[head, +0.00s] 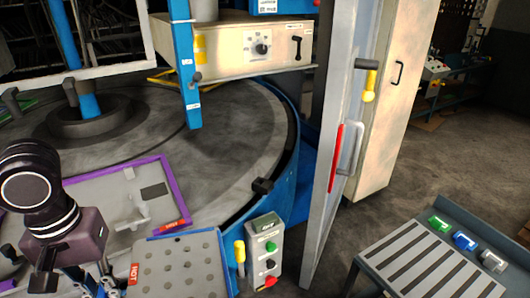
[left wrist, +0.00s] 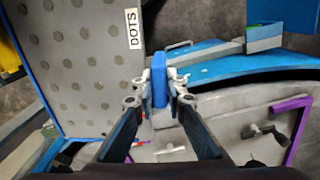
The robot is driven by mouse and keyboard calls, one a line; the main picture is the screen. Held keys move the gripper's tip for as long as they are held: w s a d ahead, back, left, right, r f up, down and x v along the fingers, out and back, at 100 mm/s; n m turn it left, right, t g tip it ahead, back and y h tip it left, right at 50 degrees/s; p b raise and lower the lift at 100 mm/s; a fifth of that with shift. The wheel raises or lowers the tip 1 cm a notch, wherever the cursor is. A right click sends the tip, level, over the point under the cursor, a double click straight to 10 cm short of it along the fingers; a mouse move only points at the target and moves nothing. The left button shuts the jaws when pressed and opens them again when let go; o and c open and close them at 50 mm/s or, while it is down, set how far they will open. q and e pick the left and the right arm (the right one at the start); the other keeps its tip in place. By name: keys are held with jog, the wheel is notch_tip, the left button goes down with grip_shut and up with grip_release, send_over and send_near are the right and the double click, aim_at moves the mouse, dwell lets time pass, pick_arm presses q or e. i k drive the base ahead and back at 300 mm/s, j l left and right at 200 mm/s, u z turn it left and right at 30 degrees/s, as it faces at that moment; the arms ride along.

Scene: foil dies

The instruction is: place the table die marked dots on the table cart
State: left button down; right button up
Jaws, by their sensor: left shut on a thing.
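A grey plate with rows of round dots (left wrist: 82,70) and a white label reading DOTS fills the upper left of the left wrist view. My left gripper (left wrist: 160,88) is shut on an upright blue piece (left wrist: 160,77) beside that plate. I cannot tell whether the piece is joined to the plate. In the head view my left gripper (head: 98,284) is at the lower left, partly cut off. The slatted cart (head: 425,272) stands at the lower right. My right gripper is not in view.
A purple-edged tray (head: 172,182) lies on the round table (head: 236,150). A button box (head: 265,248) stands right of the dotted plate. An open door (head: 342,120) rises between table and cart. Green, blue and white blocks (head: 465,241) sit along the cart's back edge.

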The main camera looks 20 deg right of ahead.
aim_at(431, 272)
jog(key=z, duration=0.5)
jog(key=i+z, duration=0.1)
jog(key=z, duration=0.85)
jog(key=i+z, duration=0.15)
jog(key=z, duration=0.85)
